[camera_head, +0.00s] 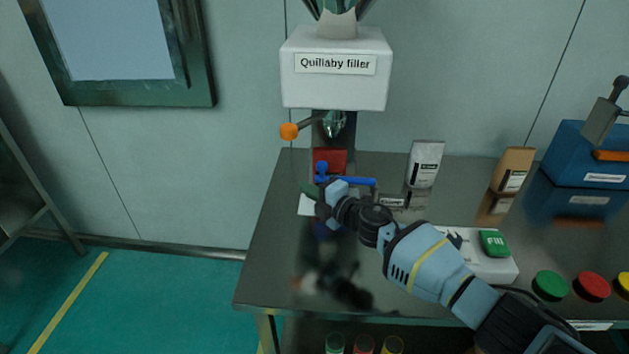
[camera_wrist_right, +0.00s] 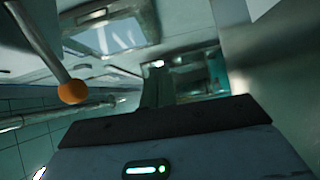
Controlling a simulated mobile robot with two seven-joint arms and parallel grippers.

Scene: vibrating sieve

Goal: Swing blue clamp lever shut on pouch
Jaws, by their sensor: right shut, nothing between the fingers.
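The blue clamp lever (camera_head: 352,181) is a short bar with a round blue knob, lying roughly level below the filler spout. A red item (camera_head: 329,160) stands directly behind it; I cannot tell whether it is the pouch or part of the clamp. My right gripper (camera_head: 309,190) is shut and empty, just left of and below the lever; its wrist hides part of the clamp, and contact cannot be told. In the right wrist view, its dark fingers (camera_wrist_right: 157,88) show together, with no lever visible. My left gripper is not in view.
The Quillaby filler (camera_head: 335,88) stands above, with an orange-knobbed handle (camera_head: 289,131) at its left. A white pouch (camera_head: 425,163) and brown pouch (camera_head: 512,170) stand right. A FILL button (camera_head: 494,243) and blue machine (camera_head: 585,155) are farther right. The table's front left is clear.

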